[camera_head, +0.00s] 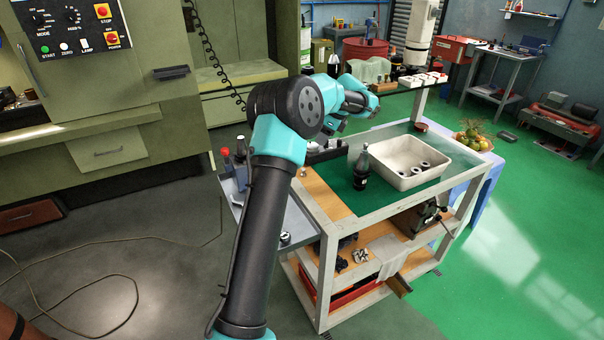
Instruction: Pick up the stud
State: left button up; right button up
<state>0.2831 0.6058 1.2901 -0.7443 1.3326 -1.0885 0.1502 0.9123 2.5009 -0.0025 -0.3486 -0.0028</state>
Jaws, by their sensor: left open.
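My left arm reaches up over the tooling cart (338,217), and my left gripper (338,125) is small and partly hidden behind my own arm links. It is open, above the back left part of the cart top. I cannot clearly make out the stud. A small pale metallic piece (302,172) on the wooden strip at the cart's left may be it, but it is too small to tell. My gripper is above and behind that piece, apart from it. My right gripper is not in view.
A dark bottle (361,168) stands on the green mat (338,190). Bottles (227,160) stand on the cart's left side shelf. A green machine (95,135) stands at left. The mat's front is clear.

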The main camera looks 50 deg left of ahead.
pick_arm(q)
jog(key=x, duration=1.2)
jog(key=shift+f, duration=0.1)
jog(key=shift+a+x, duration=0.1)
jog(key=shift+x, duration=1.2)
jog(key=shift+a+x, duration=0.15)
jog(key=shift+x, duration=1.15)
jog(key=shift+s, duration=0.2)
grip_shut()
